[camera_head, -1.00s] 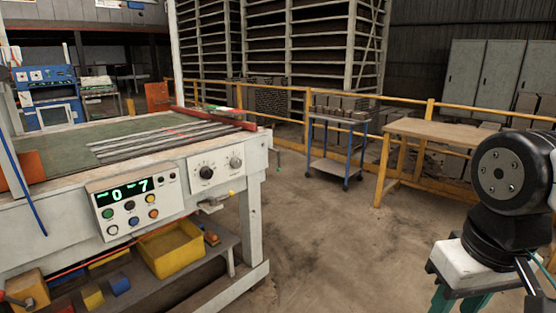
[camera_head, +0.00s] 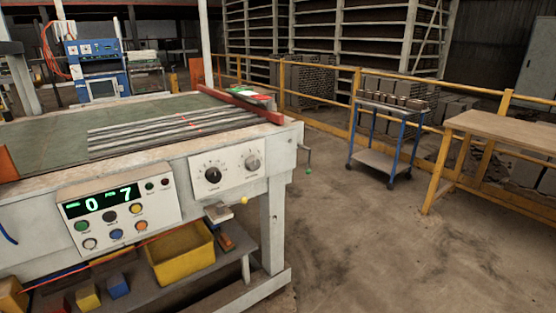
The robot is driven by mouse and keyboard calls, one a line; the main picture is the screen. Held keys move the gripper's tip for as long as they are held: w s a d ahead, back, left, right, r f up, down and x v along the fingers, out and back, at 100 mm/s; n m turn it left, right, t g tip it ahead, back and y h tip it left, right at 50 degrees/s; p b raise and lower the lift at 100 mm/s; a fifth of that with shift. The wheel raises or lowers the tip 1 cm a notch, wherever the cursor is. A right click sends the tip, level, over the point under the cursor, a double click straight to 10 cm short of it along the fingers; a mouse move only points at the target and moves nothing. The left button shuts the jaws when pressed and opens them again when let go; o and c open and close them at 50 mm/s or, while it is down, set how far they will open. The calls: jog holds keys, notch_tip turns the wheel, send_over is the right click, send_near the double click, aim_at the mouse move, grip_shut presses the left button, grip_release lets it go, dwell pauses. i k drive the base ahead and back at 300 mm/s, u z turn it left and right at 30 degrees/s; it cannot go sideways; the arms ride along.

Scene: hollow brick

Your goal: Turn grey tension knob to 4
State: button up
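The grey tension knob (camera_head: 252,163) sits on the right of a white dial plate (camera_head: 228,188) on the front of the machine. A black knob (camera_head: 213,175) is to its left on the same plate. Both have scale marks around them, too small to read, so I cannot tell the grey knob's setting. My gripper is not in view, and nothing touches the knobs.
A control panel (camera_head: 122,212) with a green display and coloured buttons is left of the dials. A yellow bin (camera_head: 180,253) stands on the shelf below. Open floor (camera_head: 380,250) lies to the right.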

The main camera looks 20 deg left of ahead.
aim_at(252, 162)
jog(key=u, duration=0.25)
jog(key=i, duration=0.65)
jog(key=u, duration=0.85)
jog(key=i, duration=0.35)
jog(key=u, duration=0.3)
